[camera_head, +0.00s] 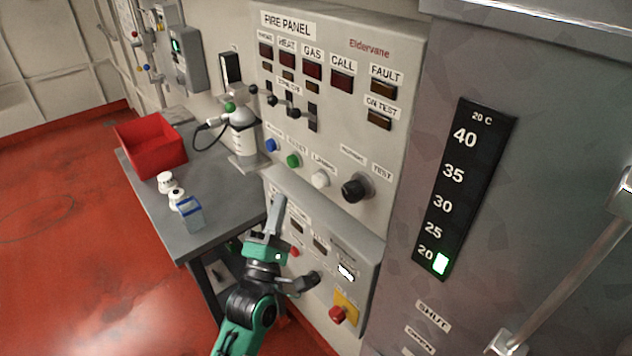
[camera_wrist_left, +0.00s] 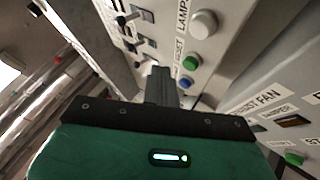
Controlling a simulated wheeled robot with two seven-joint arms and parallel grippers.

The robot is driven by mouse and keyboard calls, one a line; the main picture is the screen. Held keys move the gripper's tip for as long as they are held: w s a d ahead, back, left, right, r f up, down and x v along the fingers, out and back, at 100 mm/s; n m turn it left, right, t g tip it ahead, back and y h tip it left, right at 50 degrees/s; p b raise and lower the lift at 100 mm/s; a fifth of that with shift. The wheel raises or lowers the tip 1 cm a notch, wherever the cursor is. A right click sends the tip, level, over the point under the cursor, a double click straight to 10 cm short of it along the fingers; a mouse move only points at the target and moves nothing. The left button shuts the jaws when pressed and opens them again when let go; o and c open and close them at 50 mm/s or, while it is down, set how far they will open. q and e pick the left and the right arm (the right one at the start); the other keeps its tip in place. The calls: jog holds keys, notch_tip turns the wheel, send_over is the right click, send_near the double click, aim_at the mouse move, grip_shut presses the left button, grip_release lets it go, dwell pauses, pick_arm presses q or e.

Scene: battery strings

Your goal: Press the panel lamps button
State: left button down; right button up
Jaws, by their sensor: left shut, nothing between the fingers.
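The fire panel (camera_head: 345,120) stands upright beside the table. Its white lamps button (camera_head: 320,179) sits in a row to the right of a green button (camera_head: 293,160) and a blue button (camera_head: 271,145). The white button also shows in the left wrist view (camera_wrist_left: 204,24), under a partly cut "LAMP" label. My left gripper (camera_head: 277,205) is shut and empty, below and to the left of the white button and apart from it. In the left wrist view its closed fingers (camera_wrist_left: 161,84) point toward the panel. My right gripper is not in view.
A black knob (camera_head: 355,187) is right of the white button. A lower panel (camera_head: 330,250) juts out under the row, with an emergency-type red button (camera_head: 338,314). A grey table (camera_head: 225,205) at left holds a red bin (camera_head: 150,145) and small containers. A grey cabinet (camera_head: 540,170) stands at right.

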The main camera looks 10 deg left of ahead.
aim_at(314, 176)
pick_arm(q)
jog(key=shift+w+d+b, duration=0.15)
jog(key=shift+w+d, duration=0.8)
jog(key=shift+w, duration=0.25)
jog(key=shift+w+d+b, duration=0.15)
jog(key=shift+w+d, duration=0.75)
jog(key=shift+w, duration=0.25)
jog(key=shift+w, duration=0.1)
jog(key=shift+w+d, duration=0.25)
jog(key=shift+w+d, duration=0.4)
jog(key=shift+w, duration=0.1)
dwell(1.2)
dwell(0.3)
jog(key=shift+s+a, duration=0.65)
jog(key=shift+s, duration=0.2)
jog(key=shift+s+a+p, duration=0.2)
jog(key=shift+s+a, duration=0.6)
jog(key=shift+s, duration=0.2)
jog(key=shift+s+a+p, duration=0.2)
jog(key=shift+s+a, duration=0.55)
jog(key=shift+s, duration=0.25)
